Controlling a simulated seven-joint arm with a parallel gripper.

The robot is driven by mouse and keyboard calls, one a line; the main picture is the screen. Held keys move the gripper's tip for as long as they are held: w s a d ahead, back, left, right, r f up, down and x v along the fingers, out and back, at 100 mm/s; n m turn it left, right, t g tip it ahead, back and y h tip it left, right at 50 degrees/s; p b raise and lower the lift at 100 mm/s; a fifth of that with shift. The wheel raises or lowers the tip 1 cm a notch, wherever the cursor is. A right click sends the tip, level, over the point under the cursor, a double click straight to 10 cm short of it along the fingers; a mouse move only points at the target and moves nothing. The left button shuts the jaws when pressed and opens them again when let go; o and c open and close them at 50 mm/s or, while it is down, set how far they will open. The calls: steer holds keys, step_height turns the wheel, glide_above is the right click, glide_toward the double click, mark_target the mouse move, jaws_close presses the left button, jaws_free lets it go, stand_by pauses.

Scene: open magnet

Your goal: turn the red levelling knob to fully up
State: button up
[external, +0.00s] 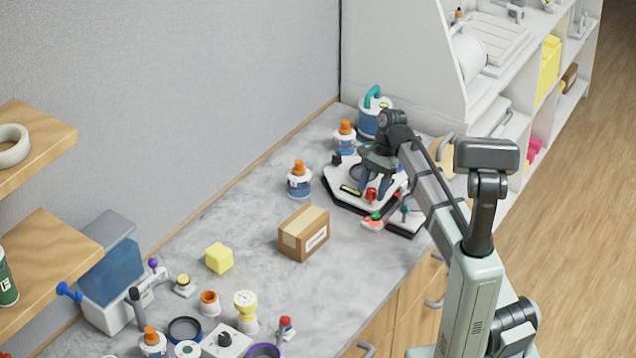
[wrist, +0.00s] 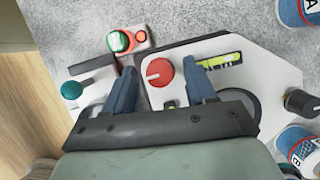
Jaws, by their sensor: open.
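The red levelling knob (wrist: 159,72) sits on a white plate with dark edges (wrist: 265,75), with a white pointer line on its top. In the external view the red knob (external: 371,194) is at the front of that plate. My gripper (wrist: 165,82) is open, with its two blue-grey fingers on either side of the knob. I cannot tell whether either finger touches it. My gripper (external: 375,190) also shows above the plate in the external view. A green-yellow spirit level (wrist: 220,61) lies right of the knob in the wrist view.
A teal knob (wrist: 72,90) on a separate base and a red-and-green button unit (wrist: 125,40) stand close by. A black knob (wrist: 300,102) is at the plate's right. Bottles (external: 299,180) stand behind, and a cardboard box (external: 304,233) sits left on the grey counter.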

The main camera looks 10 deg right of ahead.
steer(key=m, duration=0.2)
steer(key=m+t, duration=0.1)
steer(key=shift+s+m+y, duration=0.2)
steer(key=shift+m+y, duration=0.2)
steer(key=m+t, duration=0.2)
steer(key=m, duration=0.2)
steer(key=shift+s, duration=0.1)
steer(key=v, duration=1.3)
steer(key=w+d+r+m+t, duration=0.1)
steer(key=w+r+m+t, duration=0.1)
steer(key=w+m+t, duration=0.3)
steer(key=w+d+m+t+h, duration=0.1)
steer(key=w+d, duration=0.2)
steer(key=d, duration=0.7)
steer(key=w+d+r+m+h, duration=0.1)
steer(key=w+d+m, duration=0.1)
steer(key=d, duration=0.8)
steer(key=shift+w+d+r+t, duration=0.25)
steer(key=shift+w+t, duration=0.15)
steer(key=shift+w, duration=0.1)
